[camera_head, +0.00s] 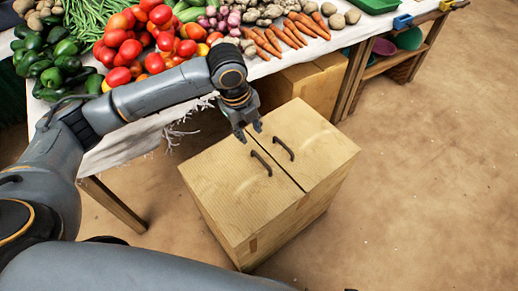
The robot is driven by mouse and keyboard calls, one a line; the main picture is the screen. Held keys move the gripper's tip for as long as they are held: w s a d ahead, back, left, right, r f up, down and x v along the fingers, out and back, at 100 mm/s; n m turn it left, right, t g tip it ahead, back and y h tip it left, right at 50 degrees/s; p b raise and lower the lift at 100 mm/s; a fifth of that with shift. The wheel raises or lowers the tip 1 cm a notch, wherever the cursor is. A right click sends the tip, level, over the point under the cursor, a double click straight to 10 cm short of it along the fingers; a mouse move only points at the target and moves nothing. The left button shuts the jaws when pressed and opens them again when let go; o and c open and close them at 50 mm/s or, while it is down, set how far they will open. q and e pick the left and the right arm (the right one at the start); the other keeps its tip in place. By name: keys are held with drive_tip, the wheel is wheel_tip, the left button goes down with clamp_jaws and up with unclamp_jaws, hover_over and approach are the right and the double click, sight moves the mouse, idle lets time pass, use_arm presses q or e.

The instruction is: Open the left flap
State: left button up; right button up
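A light wooden box (255,240) stands on the ground in front of the stall table. Its top has two flaps, both lying closed and flat. The left flap (225,190) has a dark curved handle (261,163). The right flap (315,145) has a similar handle (284,148). My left gripper (249,133) points down over the far edge of the box, near the seam and just beyond the left handle. Its fingers are apart and hold nothing that I can see. I cannot tell its exact height above the flap. My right gripper is out of view.
A table with a white cloth (150,135) stands behind the box, bearing tomatoes (130,45), carrots (285,35), green peppers and other vegetables. Another box (312,85) sits under it. A wooden shelf (385,65) is at upper right. Bare ground (430,180) is free on the right.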

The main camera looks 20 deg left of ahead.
sight(258, 157)
use_arm(q)
drive_tip(key=f+b, duration=0.1)
drive_tip(key=f, duration=0.3)
drive_tip(key=w+d+f+b, duration=0.1)
drive_tip(key=f, duration=0.6)
drive_tip(key=shift+w+d+f+b, duration=0.15)
drive_tip(key=shift+w+f+b, duration=0.2)
drive_tip(key=shift+w+b, duration=0.05)
drive_tip(key=shift+w+d+f, duration=0.1)
drive_tip(key=shift+w+f, duration=0.05)
drive_tip(key=shift+f, duration=0.5)
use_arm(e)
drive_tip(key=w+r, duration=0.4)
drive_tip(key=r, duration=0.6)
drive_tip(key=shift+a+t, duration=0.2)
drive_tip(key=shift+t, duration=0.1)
use_arm(q)
clamp_jaws()
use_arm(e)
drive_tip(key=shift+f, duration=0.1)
